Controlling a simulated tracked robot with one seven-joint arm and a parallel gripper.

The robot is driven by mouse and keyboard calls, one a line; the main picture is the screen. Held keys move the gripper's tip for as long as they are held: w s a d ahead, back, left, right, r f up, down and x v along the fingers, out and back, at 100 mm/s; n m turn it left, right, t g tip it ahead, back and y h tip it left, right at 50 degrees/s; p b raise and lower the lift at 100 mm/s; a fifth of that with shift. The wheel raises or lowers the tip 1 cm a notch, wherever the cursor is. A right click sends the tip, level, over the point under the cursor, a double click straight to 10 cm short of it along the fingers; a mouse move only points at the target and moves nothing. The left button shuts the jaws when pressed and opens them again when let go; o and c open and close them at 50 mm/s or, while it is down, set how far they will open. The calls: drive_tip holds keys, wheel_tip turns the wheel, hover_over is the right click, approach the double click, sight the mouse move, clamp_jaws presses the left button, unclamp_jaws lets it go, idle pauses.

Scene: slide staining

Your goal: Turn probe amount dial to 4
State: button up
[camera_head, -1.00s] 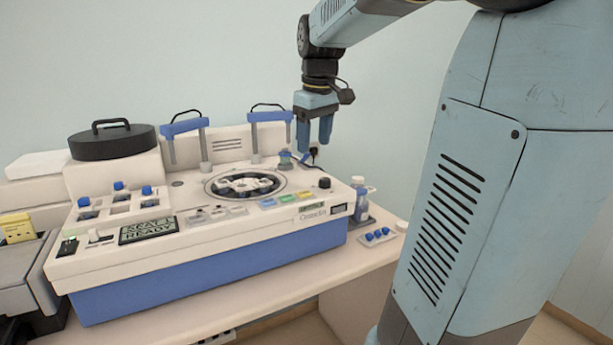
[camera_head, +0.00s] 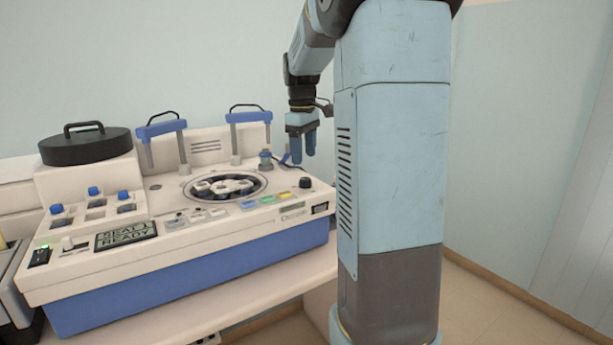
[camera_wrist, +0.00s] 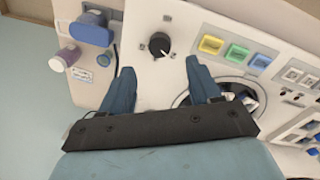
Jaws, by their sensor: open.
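The black dial (camera_head: 305,183) sits on the right end of the machine's white top panel in the head view. In the wrist view the dial (camera_wrist: 159,45) is a round black knob with a pale pointer mark, its number too small to read. My gripper (camera_head: 303,160) points down above the back right of the machine in the head view. In the wrist view my gripper (camera_wrist: 158,75) is open and empty, its two blue fingers apart. The dial lies beyond the fingertips, roughly centred between them, and is not touched.
The white and blue staining machine (camera_head: 190,268) stands on the bench. Next to the dial are yellow, green and blue buttons (camera_wrist: 237,53) and the round carousel (camera_head: 225,187). A blue-capped bottle (camera_wrist: 92,28) is on the dial's other side.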

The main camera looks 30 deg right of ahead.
sight(305, 178)
wheel_tip(305, 178, down, 8)
drive_tip(key=shift+d+r, duration=0.15)
drive_tip(key=shift+r, duration=0.1)
drive_tip(key=shift+c, duration=0.2)
drive_tip(key=c, duration=0.9)
drive_tip(key=shift+d, duration=0.3)
drive_tip(key=shift+c, duration=0.4)
drive_tip(key=shift+a, duration=0.2)
drive_tip(key=shift+w+m, duration=0.1)
drive_tip(key=shift+m, duration=0.2)
drive_tip(key=m, duration=0.4)
drive_tip(key=shift+m, duration=0.4)
drive_tip(key=m, duration=0.6)
drive_tip(key=shift+m+g, duration=0.3)
